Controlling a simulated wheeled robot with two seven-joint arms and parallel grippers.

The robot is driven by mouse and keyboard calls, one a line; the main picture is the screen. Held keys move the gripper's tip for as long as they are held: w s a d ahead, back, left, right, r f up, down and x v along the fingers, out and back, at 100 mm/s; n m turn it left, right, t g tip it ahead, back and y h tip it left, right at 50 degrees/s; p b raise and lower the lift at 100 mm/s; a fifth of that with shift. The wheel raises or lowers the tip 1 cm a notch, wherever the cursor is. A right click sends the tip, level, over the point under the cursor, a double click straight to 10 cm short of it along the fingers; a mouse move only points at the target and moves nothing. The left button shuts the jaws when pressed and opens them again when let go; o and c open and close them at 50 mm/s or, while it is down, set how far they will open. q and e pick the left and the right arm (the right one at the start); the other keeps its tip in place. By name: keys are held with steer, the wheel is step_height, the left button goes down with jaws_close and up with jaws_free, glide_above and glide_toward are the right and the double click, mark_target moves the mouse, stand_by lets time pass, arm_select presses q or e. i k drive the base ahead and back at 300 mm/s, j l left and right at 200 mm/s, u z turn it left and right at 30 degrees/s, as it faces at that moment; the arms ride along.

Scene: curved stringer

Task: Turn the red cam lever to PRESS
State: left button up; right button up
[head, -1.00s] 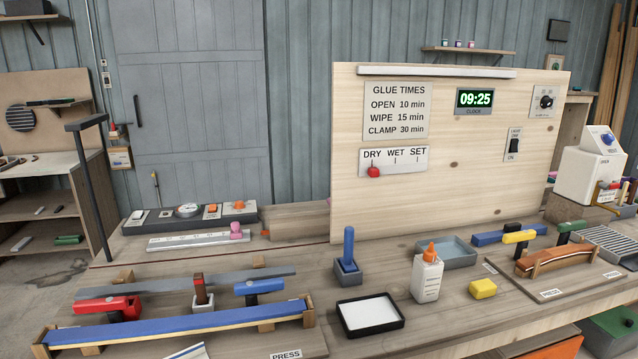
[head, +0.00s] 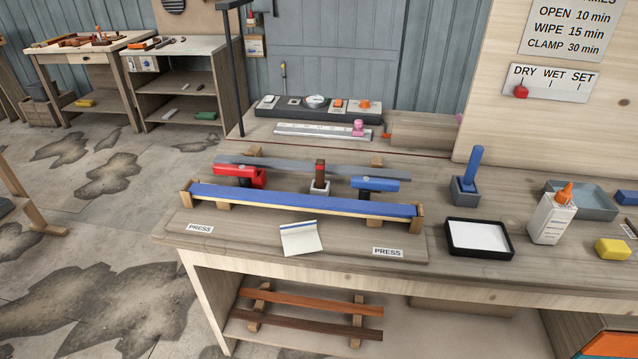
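The red cam lever (head: 240,177) sits at the left end of the blue-topped press jig (head: 300,198) on the workbench. Its arm lies roughly flat, behind the long blue bar. A white PRESS label (head: 200,228) is on the board in front of the jig's left end. A second PRESS label (head: 387,252) is near the right end, in front of the blue cam lever (head: 375,185). Neither of my grippers shows in the head view.
A notepad (head: 300,238) lies on the board's front edge. A brown-topped post (head: 320,176) stands between the levers. A black tray (head: 479,237), glue bottle (head: 553,216) and blue brush in a holder (head: 467,176) stand to the right. Wood strips (head: 310,303) lie on the shelf below.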

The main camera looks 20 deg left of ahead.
mark_target(218, 169)
steer(key=u, duration=1.25)
